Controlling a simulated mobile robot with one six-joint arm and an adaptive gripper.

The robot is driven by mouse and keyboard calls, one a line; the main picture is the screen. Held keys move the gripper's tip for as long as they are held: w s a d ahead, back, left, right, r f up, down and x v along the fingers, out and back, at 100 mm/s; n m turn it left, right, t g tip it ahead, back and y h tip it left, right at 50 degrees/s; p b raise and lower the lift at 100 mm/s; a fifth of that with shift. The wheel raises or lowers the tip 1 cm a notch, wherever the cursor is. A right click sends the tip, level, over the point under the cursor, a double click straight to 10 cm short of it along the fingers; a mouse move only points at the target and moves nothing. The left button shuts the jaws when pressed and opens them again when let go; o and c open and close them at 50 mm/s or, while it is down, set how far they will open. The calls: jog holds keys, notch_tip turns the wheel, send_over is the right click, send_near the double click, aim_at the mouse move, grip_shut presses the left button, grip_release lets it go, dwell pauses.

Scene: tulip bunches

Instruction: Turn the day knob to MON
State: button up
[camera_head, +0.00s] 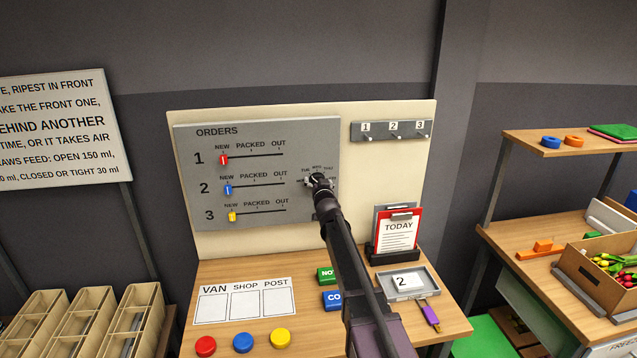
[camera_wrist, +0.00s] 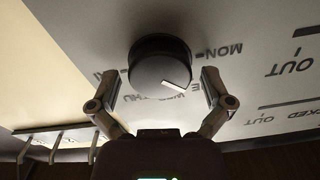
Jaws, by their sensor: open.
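The black round day knob (camera_wrist: 160,58) is on the grey orders panel (camera_head: 260,130). In the wrist view, which is upside down, its white pointer mark faces down and right, towards the WED and TUE side. MON (camera_wrist: 222,50) is printed to the right of the knob, apart from the pointer. THU shows below, and the other labels are partly hidden. My gripper (camera_wrist: 158,78) is open, with one finger on each side of the knob and a visible gap to it. In the head view my gripper (camera_head: 318,182) covers most of the knob.
Three sliders, red (camera_head: 223,159), blue (camera_head: 228,190) and yellow (camera_head: 232,216), sit left on the panel. A hook rail (camera_head: 390,131) is at upper right. The TODAY clipboard (camera_head: 397,232) and a grey tray (camera_head: 430,283) stand close to my arm's right.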

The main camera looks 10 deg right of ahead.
jog(key=c, duration=1)
jog(key=shift+c, duration=0.2)
jog(key=shift+n, duration=0.4)
jog(key=n, duration=0.3)
jog(key=shift+a, duration=0.1)
jog(key=n, duration=0.5)
